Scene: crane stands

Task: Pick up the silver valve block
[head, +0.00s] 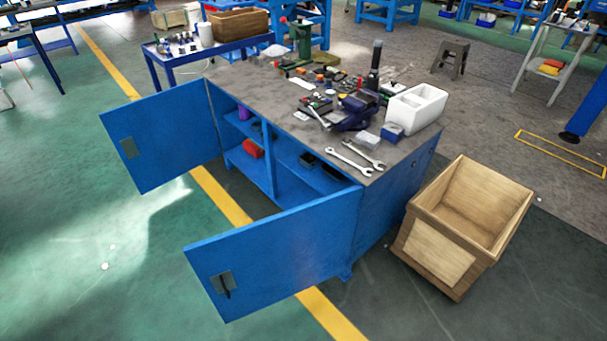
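I cannot clearly pick out the silver valve block in the head view. Many small parts are crowded on the grey top of the blue workbench (255,98), and they are too small to tell apart. Two silver wrenches (356,157) lie near the bench top's front right corner. A dark blue vise-like tool (352,112) stands behind them. My gripper is not in view.
Both blue cabinet doors, the left (165,135) and right (290,255), stand open into the floor space. Inside is a red item (253,149). A white foam box (416,108) sits on the bench. A wooden crate (435,255) stands right. The green floor at left is mostly clear.

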